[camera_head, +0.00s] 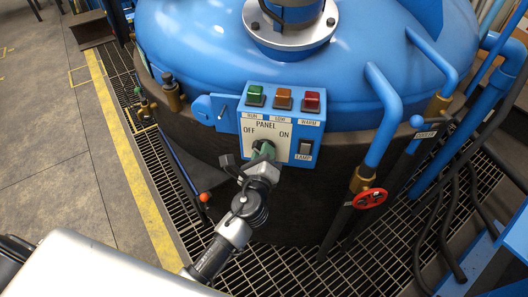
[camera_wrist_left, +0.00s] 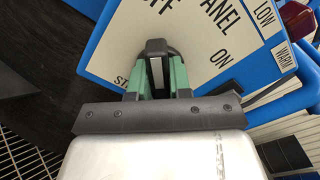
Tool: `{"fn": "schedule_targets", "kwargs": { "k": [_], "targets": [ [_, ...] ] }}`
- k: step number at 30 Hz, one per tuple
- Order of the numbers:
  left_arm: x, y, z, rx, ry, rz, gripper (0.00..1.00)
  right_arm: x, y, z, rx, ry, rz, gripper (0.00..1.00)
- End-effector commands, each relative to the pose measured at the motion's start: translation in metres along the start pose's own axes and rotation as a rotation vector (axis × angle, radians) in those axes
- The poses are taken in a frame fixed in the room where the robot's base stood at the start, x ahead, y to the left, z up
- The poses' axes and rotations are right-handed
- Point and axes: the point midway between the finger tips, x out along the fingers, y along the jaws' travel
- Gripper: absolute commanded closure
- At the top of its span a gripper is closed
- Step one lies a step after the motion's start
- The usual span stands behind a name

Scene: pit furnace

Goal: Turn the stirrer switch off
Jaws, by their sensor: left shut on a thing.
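The control panel (camera_head: 240,122) is a white plate in a blue frame on the front of the blue vessel. The stirrer switch (camera_wrist_left: 155,48), a dark knob with a grey bar, sits low on the plate below the OFF and ON labels. My left gripper (camera_head: 263,150) is at the switch and hides most of it in the head view. In the wrist view the green fingers of my left gripper (camera_wrist_left: 160,75) are shut on the knob's bar, one on each side. The bar's upper end points toward the OFF letters. The label below the switch is mostly covered. My right gripper is not in view.
Green, orange and red buttons (camera_head: 284,99) line the panel's top. A lamp switch (camera_head: 305,148) sits close to the right of the gripper. Blue pipes (camera_head: 380,120) and a red valve wheel (camera_head: 370,198) stand further right. Open floor (camera_head: 50,150) lies left.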

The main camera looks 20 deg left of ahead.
Motion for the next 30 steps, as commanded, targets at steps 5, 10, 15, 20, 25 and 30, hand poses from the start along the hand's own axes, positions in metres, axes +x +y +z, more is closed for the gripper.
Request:
{"fn": "schedule_targets", "kwargs": {
  "k": [5,10,15,20,25,30],
  "targets": [
    [0.0,0.0,-0.001,-0.004,0.002,0.001,0.66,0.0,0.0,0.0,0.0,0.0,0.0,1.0],
    [0.0,0.0,-0.001,-0.003,0.001,0.001,0.55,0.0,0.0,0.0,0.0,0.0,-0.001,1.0],
    [-0.001,0.0,-0.001,-0.002,0.001,0.001,0.55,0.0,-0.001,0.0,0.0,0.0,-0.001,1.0],
    [-0.016,0.001,-0.002,-0.001,0.002,0.001,0.55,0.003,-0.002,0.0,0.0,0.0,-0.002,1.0],
    [-0.05,0.002,-0.003,-0.003,0.004,0.002,0.55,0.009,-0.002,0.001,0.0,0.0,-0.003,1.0],
    [-0.083,0.002,-0.002,-0.003,0.003,0.002,0.55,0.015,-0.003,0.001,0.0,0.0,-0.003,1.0]
  ]
}}
